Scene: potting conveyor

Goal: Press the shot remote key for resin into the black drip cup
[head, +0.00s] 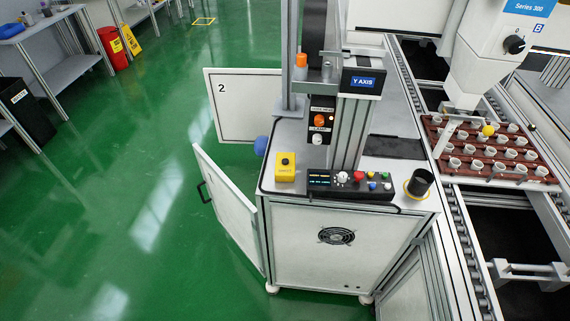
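A small yellow box (285,173) with a black round key on top and an unreadable label on its front stands at the left of the cabinet top; it looks like the shot remote. The black drip cup (421,180) stands at the right front corner of the same top, with a yellow ring at its base. The inside of the cup looks dark, and I cannot tell whether it holds resin. Neither of my grippers shows in the head view.
A black control panel (350,184) with coloured buttons lies between box and cup. Behind it rises a metal column with a Y AXIS sign (363,83). Cabinet doors (228,205) stand open at left. A brown tray (547,180) of white cups sits under the dispensing machine (488,50).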

